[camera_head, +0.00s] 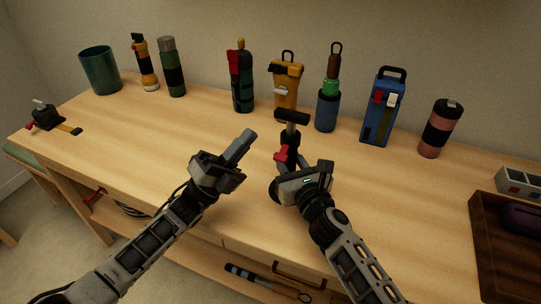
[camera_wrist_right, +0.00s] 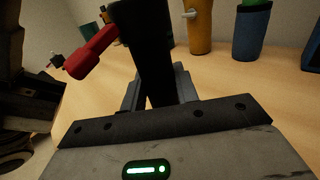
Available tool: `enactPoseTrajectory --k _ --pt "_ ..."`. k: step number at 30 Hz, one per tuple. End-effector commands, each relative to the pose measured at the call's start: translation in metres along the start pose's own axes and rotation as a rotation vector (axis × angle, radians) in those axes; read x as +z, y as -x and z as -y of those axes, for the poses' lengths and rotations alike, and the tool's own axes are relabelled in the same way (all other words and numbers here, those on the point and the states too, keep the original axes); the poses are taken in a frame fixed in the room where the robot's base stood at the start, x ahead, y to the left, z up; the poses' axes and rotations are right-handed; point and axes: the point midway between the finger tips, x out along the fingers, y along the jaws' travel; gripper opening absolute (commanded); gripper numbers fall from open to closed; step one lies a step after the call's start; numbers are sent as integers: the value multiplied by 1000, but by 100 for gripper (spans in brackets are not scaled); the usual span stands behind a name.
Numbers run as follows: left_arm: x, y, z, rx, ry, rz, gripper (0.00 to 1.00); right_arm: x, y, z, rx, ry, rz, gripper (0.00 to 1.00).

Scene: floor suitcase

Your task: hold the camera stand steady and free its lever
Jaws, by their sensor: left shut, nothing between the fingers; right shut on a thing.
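The camera stand (camera_head: 292,120) is a dark upright post with a short black crossbar on top, standing at the middle of the workbench. Its red lever (camera_head: 281,154) sticks out on its left side; the lever also shows in the right wrist view (camera_wrist_right: 93,52), beside the dark post (camera_wrist_right: 147,45). My right gripper (camera_head: 310,173) is shut on the post, below the lever; its fingers show around the post in the wrist view (camera_wrist_right: 158,92). The stand's foot is hidden. My left gripper (camera_head: 242,146) is shut and empty, left of the stand and apart from the lever.
A yellow case (camera_head: 287,86), a blue sleeve bottle (camera_head: 327,108), a blue box (camera_head: 377,115), flasks and a green cup (camera_head: 100,71) line the back. A small clamp (camera_head: 44,117) is far left, a brown tray (camera_head: 480,232) right.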

Motion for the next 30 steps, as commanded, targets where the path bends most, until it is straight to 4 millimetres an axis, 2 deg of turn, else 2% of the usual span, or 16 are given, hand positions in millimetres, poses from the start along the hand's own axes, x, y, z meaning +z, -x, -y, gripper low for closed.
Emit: enactPoseTrajectory --k 1,5,9,12,15,19,30 --pt "3 -12 -2 3 -186 -122 0 0 0 1 -1 0 -1 0" --pt "2 -23 -15 -20 -640 -471 0 -1 0 1 -2 0 -2 0" --pt "15 -15 -26 -90 -1007 -844 0 -1 0 1 -2 0 -2 0" --pt "30 -3 -26 -151 -1166 -1068 0 -1 0 1 -2 0 -2 0" --pt "44 8 -23 -206 -1253 -1234 0 -1 0 1 -2 0 -2 0" --pt "55 18 -17 -253 -1301 -1357 0 -1 0 1 -2 0 -2 0" --pt "58 22 -15 -270 -1312 -1395 0 -1 0 1 -2 0 -2 0"
